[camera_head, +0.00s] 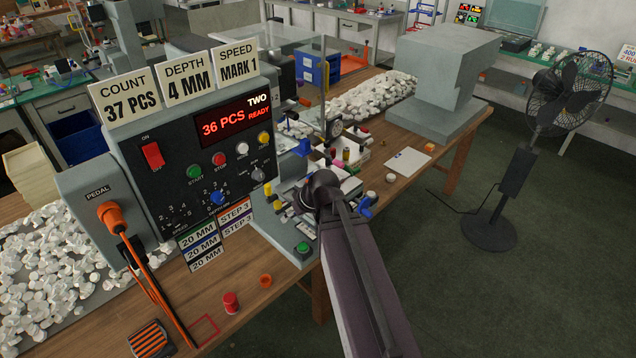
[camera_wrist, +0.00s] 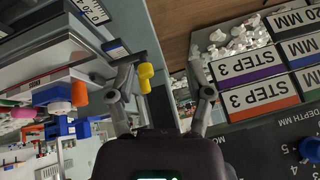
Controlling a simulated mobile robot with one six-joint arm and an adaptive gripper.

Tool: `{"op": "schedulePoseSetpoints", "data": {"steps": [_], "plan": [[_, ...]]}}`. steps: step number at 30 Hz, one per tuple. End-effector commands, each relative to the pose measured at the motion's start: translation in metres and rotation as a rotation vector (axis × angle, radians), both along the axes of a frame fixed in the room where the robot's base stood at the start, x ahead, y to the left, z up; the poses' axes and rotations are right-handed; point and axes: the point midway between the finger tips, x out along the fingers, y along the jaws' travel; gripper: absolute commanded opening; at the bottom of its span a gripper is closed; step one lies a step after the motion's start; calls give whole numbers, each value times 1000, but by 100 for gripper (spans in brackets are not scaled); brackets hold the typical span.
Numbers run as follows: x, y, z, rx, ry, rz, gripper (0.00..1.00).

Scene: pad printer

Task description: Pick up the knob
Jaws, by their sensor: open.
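The task's knob could be one of several knobs here, and I cannot tell which. In the wrist view a yellow knob (camera_wrist: 146,76) shows between the fingers of my gripper (camera_wrist: 164,88), nearer the left finger. My gripper is open, with nothing held. In the head view my arm's dark end hides the gripper. There, yellow knobs (camera_head: 277,205) sit beside the control box, and a blue knob (camera_head: 367,212) is right of my arm. The box front carries a blue dial knob (camera_head: 217,198), also at the wrist view's right edge (camera_wrist: 310,148).
The control box (camera_head: 125,150) with STEP 3 plates (camera_wrist: 258,95) stands close to my gripper. An orange cable (camera_head: 150,275) hangs from it. A red cap (camera_head: 231,302) and an orange ring (camera_head: 265,281) lie on the wooden bench. White parts (camera_head: 370,98) are heaped behind.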

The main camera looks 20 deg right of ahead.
Motion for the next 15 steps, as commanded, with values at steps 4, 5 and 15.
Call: {"op": "schedulePoseSetpoints", "data": {"steps": [4, 5, 15], "plan": [[24, -41, -6, 27, -198, -11, 66], [28, -49, -5, 27, -239, -16, 66], [50, -149, 11, -45, -608, -124, 66]]}}
